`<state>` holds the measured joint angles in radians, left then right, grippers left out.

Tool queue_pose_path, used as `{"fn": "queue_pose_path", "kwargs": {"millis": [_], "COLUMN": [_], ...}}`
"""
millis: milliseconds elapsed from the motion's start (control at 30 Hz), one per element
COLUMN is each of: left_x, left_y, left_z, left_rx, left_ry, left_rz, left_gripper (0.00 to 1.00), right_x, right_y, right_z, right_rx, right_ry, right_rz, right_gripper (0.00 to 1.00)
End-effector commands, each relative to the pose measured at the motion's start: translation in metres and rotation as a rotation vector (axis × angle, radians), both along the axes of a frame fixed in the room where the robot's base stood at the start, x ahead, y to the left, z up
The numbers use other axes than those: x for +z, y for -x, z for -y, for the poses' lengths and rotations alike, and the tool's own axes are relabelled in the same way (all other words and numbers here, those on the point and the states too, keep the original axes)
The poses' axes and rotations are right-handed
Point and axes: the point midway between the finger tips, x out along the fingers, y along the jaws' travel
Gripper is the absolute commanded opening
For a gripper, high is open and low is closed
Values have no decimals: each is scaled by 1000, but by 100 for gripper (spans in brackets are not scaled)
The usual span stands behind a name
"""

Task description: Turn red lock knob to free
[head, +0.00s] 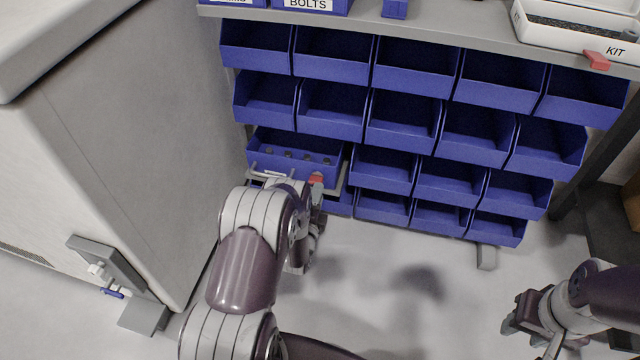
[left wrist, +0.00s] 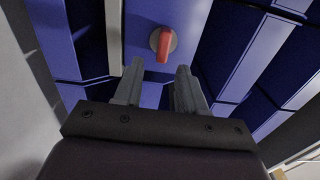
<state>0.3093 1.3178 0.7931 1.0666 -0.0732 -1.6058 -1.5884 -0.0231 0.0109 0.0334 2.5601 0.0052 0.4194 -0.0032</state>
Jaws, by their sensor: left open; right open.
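The red lock knob (head: 316,179) is on the front of a wide blue drawer (head: 280,170) at the lower left of the bin rack. In the left wrist view the knob (left wrist: 164,44) is a red bar on a round grey base, its long side nearly upright in the picture. My left gripper (left wrist: 159,78) is open, its two fingers on either side of a gap just short of the knob, apart from it. In the head view the left gripper is largely hidden behind my left arm. My right gripper (head: 530,330) is open and empty at the lower right, far from the knob.
Rows of blue bins (head: 405,120) fill the rack right of and above the drawer. A grey cabinet (head: 140,130) stands close on the left. A white kit tray (head: 580,35) and a red piece (head: 597,60) are on the top shelf. The floor (head: 400,300) between my arms is clear.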

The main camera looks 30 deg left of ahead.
Motion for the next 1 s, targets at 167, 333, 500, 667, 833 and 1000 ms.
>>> {"fn": "queue_pose_path", "kwargs": {"millis": [167, 333, 500, 667, 833, 1000], "left_x": [5, 3, 1, 1, 1, 0], "left_y": [49, 78, 87, 87, 87, 86], "left_z": [11, 19, 21, 21, 21, 21], "left_rx": [0, 0, 0, 0, 0, 0], "left_ry": [1, 0, -1, -1, -1, 20], "left_rz": [-5, -3, 0, 0, 0, 4], "left_gripper": [40, 40, 40, 40, 40, 40], "right_x": [28, 36, 36, 36, 36, 36], "right_y": [0, 0, 0, 0, 0, 0], "right_z": [0, 0, 0, 0, 0, 0], "right_rx": [0, 0, 0, 0, 0, 0], "right_ry": [0, 0, 0, 0, 0, 0], "right_rz": [1, 0, 0, 0, 0, 0], "right_gripper": [43, 43, 43, 43, 43, 43]}}
